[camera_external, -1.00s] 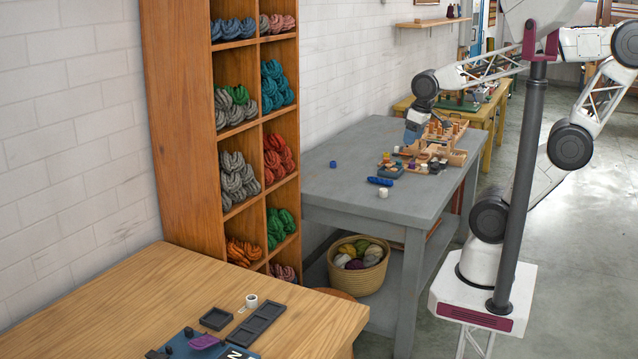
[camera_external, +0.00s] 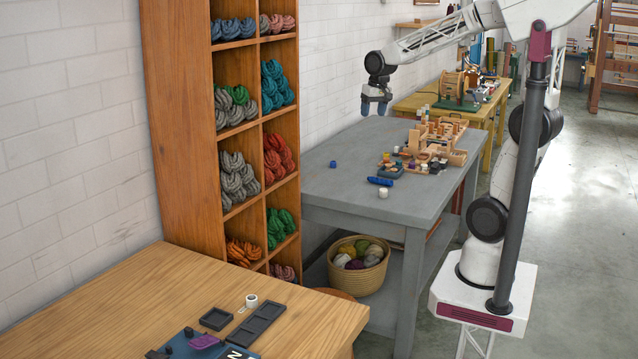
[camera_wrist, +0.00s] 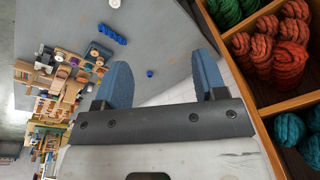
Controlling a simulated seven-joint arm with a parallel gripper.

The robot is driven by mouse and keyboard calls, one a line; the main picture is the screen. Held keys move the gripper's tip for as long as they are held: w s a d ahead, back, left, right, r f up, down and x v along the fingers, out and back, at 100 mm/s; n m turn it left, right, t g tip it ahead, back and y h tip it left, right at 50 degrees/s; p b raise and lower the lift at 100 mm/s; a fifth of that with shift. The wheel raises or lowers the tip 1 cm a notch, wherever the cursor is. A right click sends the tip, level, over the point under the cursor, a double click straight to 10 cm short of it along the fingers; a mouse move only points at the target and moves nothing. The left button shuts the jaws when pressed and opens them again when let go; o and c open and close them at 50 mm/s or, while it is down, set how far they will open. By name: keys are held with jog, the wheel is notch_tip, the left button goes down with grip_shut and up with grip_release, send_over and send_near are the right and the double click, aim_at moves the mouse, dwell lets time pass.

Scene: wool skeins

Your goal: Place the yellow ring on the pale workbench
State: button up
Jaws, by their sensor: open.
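My gripper (camera_external: 376,111) is open and empty, raised above the far left part of the grey table. In the wrist view its two blue fingers (camera_wrist: 160,62) are spread wide with nothing between them. I cannot make out a yellow ring in either view; the small items crowded on the grey table are too small to tell apart. A light wooden workbench (camera_external: 110,300), which may be the pale workbench, fills the near left of the external view, well away from my gripper.
The grey table (camera_external: 345,150) holds wooden racks (camera_external: 440,135), a blue roll (camera_external: 380,181), a white cup (camera_external: 383,193) and a small blue cap (camera_external: 333,164). A wool shelf (camera_external: 175,130) stands beside it. Dark trays (camera_external: 257,325) lie on the light workbench; its left part is clear.

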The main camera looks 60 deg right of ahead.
jog(key=w+d+f+m, duration=0.3)
jog(key=w+d+m, duration=0.1)
jog(key=w+d, duration=0.85)
jog(key=m+g+y, duration=0.1)
jog(key=m+y, duration=0.1)
jog(key=m, duration=1)
send_near(386, 156)
jog(key=shift+w+d+f, duration=0.25)
jog(key=shift+d, duration=0.2)
jog(key=shift+f, duration=0.1)
jog(key=shift+w+a+f, duration=0.1)
jog(key=shift+a+f, duration=0.1)
jog(key=shift+f, duration=1)
jog(key=shift+f, duration=0.1)
jog(key=shift+w+a+f, duration=0.1)
jog(key=shift+a+f, duration=0.05)
jog(key=shift+f, duration=1.1)
jog(key=shift+a+f, duration=0.1)
jog(key=shift+f, duration=1.1)
